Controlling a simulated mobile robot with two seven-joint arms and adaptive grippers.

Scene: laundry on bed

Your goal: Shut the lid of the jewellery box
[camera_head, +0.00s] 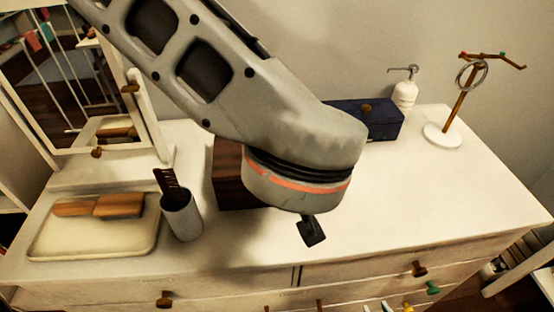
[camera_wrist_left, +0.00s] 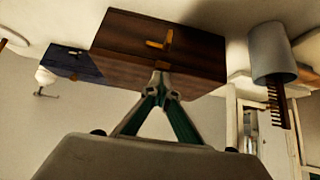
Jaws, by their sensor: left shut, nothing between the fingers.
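The jewellery box, which I take to be the dark wooden box (camera_head: 228,178), stands on the dresser, partly hidden behind a grey arm of mine in the head view. The left wrist view shows the wooden box (camera_wrist_left: 200,62) upside down, with an orange-brown knob (camera_wrist_left: 158,44). How far its lid is open I cannot tell. My left gripper (camera_wrist_left: 160,88) is shut and empty, its tips overlapping the box's edge in the picture; contact is unclear.
A grey cup (camera_head: 181,216) with a dark comb stands left of the box. Further left are a tray (camera_head: 90,244) with a brush and a mirror (camera_head: 85,90). A blue box (camera_head: 384,122), soap bottle (camera_head: 405,95) and jewellery stand (camera_head: 443,137) are behind right. The front right is clear.

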